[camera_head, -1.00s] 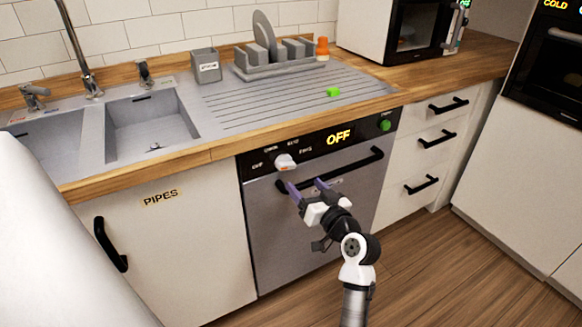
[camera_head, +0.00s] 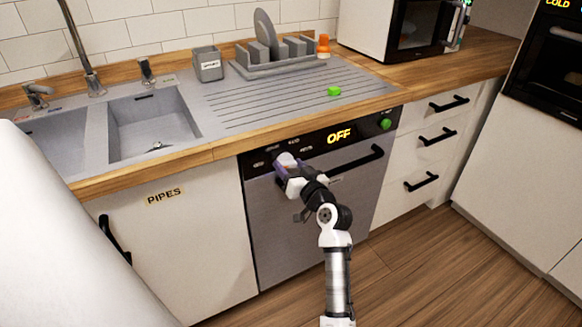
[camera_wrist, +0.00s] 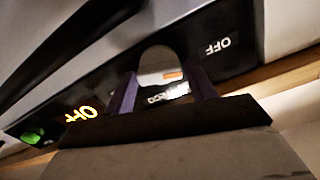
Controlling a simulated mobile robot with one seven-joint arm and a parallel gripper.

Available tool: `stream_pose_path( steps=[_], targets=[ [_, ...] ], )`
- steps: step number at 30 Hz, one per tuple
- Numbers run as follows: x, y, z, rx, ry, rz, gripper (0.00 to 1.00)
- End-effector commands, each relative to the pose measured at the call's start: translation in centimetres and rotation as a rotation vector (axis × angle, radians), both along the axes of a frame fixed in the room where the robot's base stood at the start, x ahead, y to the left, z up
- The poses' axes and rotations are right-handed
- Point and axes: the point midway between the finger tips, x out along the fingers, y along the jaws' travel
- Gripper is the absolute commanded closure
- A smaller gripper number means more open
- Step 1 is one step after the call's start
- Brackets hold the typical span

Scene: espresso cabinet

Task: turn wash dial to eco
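The wash dial (camera_head: 287,158) is a pale round knob on the dishwasher's black control strip, partly hidden by my gripper (camera_head: 287,168) in the head view. The dial (camera_wrist: 160,60) also shows in the wrist view, with an orange mark on it. My gripper's two purple fingers (camera_wrist: 163,90) stand on either side of it. I cannot tell whether they touch it. An eco label (camera_wrist: 165,92) and an OFF label (camera_wrist: 218,45) are visible around the dial, upside down in the wrist view. The display (camera_head: 339,135) reads OFF.
The dishwasher's black handle (camera_head: 355,160) runs just right of my gripper. A green button (camera_head: 386,124) is at the strip's right end. The wooden counter edge (camera_head: 225,152) overhangs the strip. Open floor (camera_head: 410,265) lies in front.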

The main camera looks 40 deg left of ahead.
Motion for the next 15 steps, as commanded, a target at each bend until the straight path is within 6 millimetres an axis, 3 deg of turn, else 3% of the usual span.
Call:
stream_pose_path(
  steps=[1,6,15],
  targets=[
    [0.0,-0.01,0.0,0.0,0.0,0.0,0.52],
    [-0.01,-0.02,0.0,0.0,0.0,0.0,0.74],
    [-0.01,-0.03,0.03,0.013,0.03,0.0,0.76]
  ],
)
